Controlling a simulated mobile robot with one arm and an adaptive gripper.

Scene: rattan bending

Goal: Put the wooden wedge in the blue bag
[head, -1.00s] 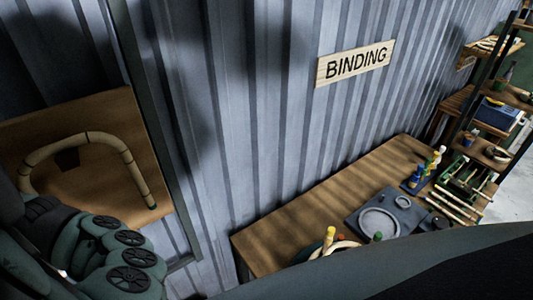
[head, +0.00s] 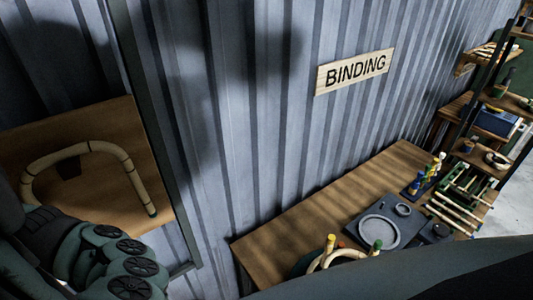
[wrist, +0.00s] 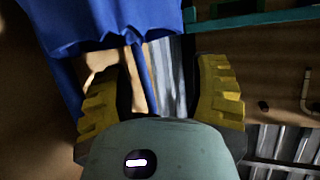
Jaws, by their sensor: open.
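My gripper (wrist: 160,82) shows in the wrist view with its two yellow-padded fingers wide apart. Blue cloth, seemingly the blue bag (wrist: 100,22), hangs across the top left of that view, and a strip of it runs down beside the left finger. Pale tan patches show between the fingers below the cloth; I cannot tell whether they are wood or lit background. I cannot make out the wooden wedge for certain in either view. The head view shows no blue bag, and my gripper is out of sight there.
A bent rattan piece (head: 88,148) arches on a wooden board (head: 150,120) at left. A wooden bench (head: 300,225) under the BINDING sign (head: 354,71) holds grey fixtures (head: 385,221) and bottles (head: 428,177). Shelves (head: 500,125) stand at right. Corrugated metal wall backs everything.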

